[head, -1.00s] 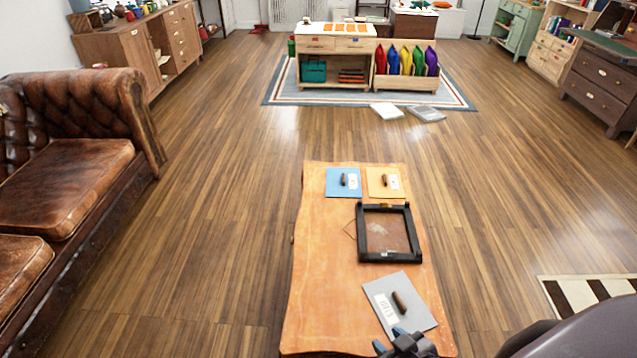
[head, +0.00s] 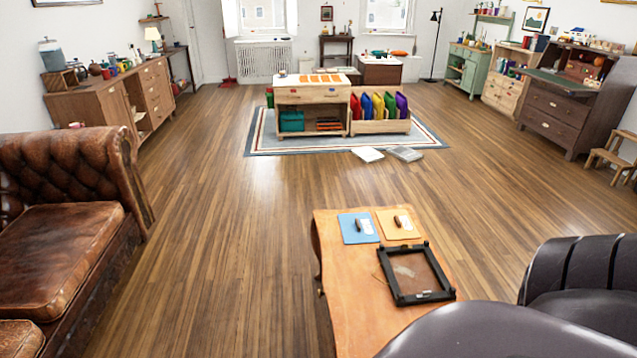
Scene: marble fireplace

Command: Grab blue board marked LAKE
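The blue board (head: 358,228) lies flat at the far left corner of the orange-brown wooden table (head: 350,290). It has a small dark handle and a white label, whose lettering is too small to read. An orange board (head: 398,223) with a similar handle and label lies just right of it. A black frame (head: 415,273) lies on the table nearer to me. Neither of my grippers shows in the head view now.
A dark, smooth rounded shape (head: 480,332) covers the table's near right part, with a dark chair-like form (head: 590,275) beyond it. A brown leather sofa (head: 60,230) stands at left. Wooden floor (head: 220,250) is clear between sofa and table.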

